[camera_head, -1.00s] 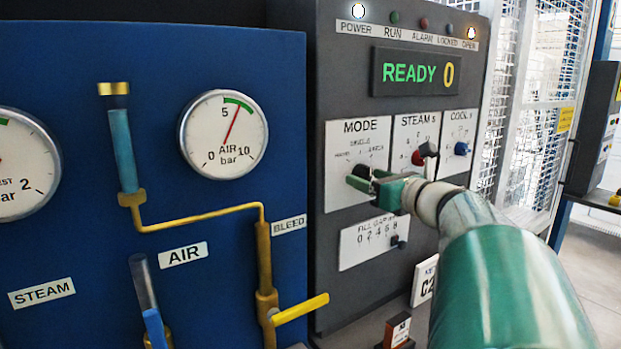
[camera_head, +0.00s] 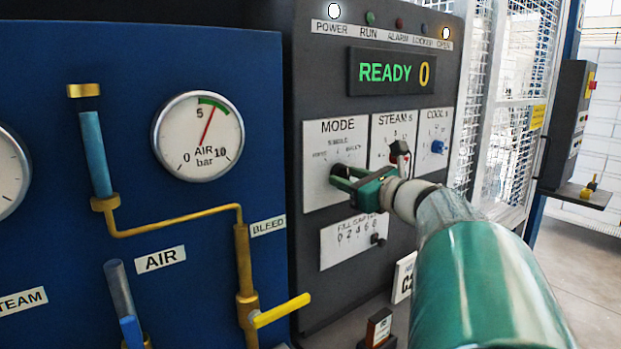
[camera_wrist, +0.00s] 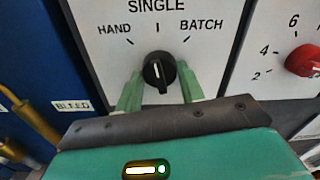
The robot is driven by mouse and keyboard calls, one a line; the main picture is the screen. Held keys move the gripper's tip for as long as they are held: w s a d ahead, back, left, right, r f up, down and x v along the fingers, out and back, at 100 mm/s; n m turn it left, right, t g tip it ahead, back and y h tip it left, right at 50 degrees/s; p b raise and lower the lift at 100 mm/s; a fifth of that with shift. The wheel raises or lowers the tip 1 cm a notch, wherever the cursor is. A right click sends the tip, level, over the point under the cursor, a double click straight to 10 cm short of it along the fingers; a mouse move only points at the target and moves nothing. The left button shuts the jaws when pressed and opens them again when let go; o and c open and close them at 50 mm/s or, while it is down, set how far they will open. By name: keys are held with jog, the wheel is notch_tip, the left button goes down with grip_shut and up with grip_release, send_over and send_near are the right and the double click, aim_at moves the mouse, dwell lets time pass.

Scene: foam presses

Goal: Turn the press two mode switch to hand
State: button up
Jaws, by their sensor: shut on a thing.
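The mode switch is a black round knob (camera_wrist: 159,70) with a white pointer line, on a white MODE plate (camera_head: 318,145). In the wrist view, HAND is marked at upper left, SINGLE at top and BATCH at upper right. The pointer is near upright, closest to SINGLE and leaning slightly left. My gripper (camera_wrist: 160,85) has one green finger on each side of the knob and is shut on it. In the head view my gripper (camera_head: 345,182) partly covers the knob.
A red-marked STEAM knob (camera_head: 400,150) and blue COOL knob (camera_head: 437,147) sit close to the right. A FILL slider plate (camera_head: 352,240) is just below. The display (camera_head: 405,73) reads READY 0. A blue gauge panel (camera_head: 60,130) with a yellow valve handle (camera_head: 282,310) is left.

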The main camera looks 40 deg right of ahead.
jog(key=n, duration=0.7)
dwell(0.5)
jog(key=o, duration=1)
jog(key=shift+c, duration=0.2)
jog(key=shift+s, duration=0.15)
jog(key=s, duration=1.3)
jog(key=shift+s+d, duration=0.25)
jog(key=shift+s, duration=0.05)
